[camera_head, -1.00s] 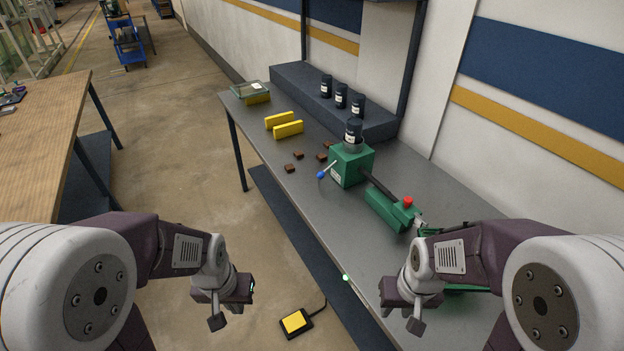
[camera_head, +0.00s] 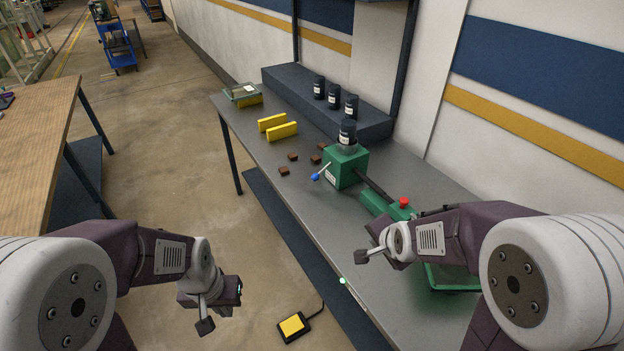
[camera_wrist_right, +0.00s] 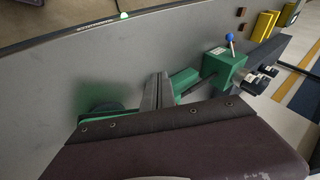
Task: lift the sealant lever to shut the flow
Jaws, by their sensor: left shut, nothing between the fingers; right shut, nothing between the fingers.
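The sealant lever (camera_head: 322,170) is a thin pale rod with a blue ball, sticking out from the front-left of a green box (camera_head: 346,168) on the grey bench. The ball end is lower than the rod's root in the head view. The lever also shows in the right wrist view (camera_wrist_right: 230,40), apart from my gripper. A dark bottle (camera_head: 347,132) stands on the box. My right gripper (camera_wrist_right: 158,90) is shut and empty above the bench, on the near side of the box; the wrist largely hides it in the head view. My left gripper (camera_head: 236,291) is shut and empty, left of the bench.
A green tool with a red button (camera_head: 403,202) lies between the box and my right arm. Small brown blocks (camera_head: 292,157), yellow bars (camera_head: 281,132) and several dark bottles (camera_head: 334,96) stand farther back. A yellow pedal (camera_head: 292,326) is on the floor. The bench's front strip is clear.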

